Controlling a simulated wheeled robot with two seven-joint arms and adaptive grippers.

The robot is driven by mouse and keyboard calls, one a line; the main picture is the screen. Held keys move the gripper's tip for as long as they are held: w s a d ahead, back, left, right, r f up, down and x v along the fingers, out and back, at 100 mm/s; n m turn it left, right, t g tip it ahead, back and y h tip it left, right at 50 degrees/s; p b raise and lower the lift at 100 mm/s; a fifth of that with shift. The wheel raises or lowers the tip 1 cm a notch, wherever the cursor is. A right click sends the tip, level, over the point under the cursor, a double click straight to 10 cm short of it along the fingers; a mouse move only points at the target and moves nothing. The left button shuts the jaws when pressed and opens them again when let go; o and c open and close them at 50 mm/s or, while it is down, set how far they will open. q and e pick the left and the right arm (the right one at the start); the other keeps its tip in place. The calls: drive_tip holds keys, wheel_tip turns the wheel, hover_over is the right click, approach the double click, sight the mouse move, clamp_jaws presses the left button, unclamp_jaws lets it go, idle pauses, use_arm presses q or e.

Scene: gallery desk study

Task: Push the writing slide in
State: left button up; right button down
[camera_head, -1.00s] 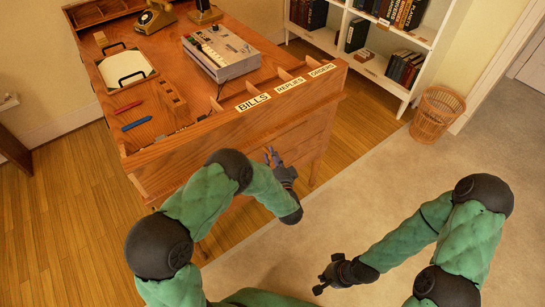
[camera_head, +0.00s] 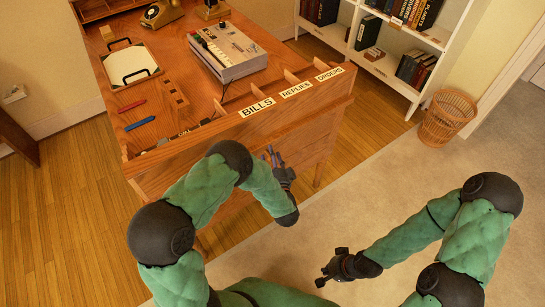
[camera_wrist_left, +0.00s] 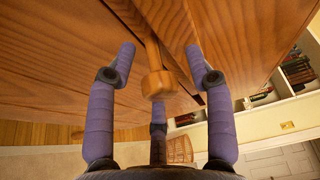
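The wooden desk (camera_head: 290,122) stands ahead, with its near panel facing me. My left gripper (camera_head: 273,157) is just in front of that panel, below the label strip. In the left wrist view a wooden knob (camera_wrist_left: 159,84) on a short stem sticks out from the wood. My left gripper's fingers (camera_wrist_left: 160,65) are spread apart on both sides of the knob, with clear gaps and no grip on it. I cannot make out the writing slide's outline in the head view. My right gripper (camera_head: 322,272) is empty, low over the carpet, its fingers apart.
On the desk are a grey machine (camera_head: 228,50), a paper tray (camera_head: 131,66), a red pen (camera_head: 131,106), a blue pen (camera_head: 139,124) and a telephone (camera_head: 160,14). A white bookcase (camera_head: 385,66) and a wicker basket (camera_head: 446,117) stand to the right. The carpet is clear.

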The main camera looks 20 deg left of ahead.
use_arm(q)
drive_tip(key=shift+s, duration=0.1)
drive_tip(key=v, duration=1.2)
idle(0.4)
wheel_tip(320, 180, down, 11)
drive_tip(key=d+n+g+h+p, duration=0.1)
drive_tip(key=n+g+h+p, duration=0.2)
drive_tip(key=n+g+h, duration=0.45)
drive_tip(key=s+d+n+g+h+p, duration=0.2)
drive_tip(key=s+n+g+h, duration=0.3)
drive_tip(key=s, duration=1.2)
drive_tip(key=n+g, duration=0.2)
drive_tip(key=shift+s+d+f+g+p, duration=0.25)
drive_tip(key=shift+s+f+g+p, duration=0.05)
drive_tip(key=shift+s+f+g, duration=0.1)
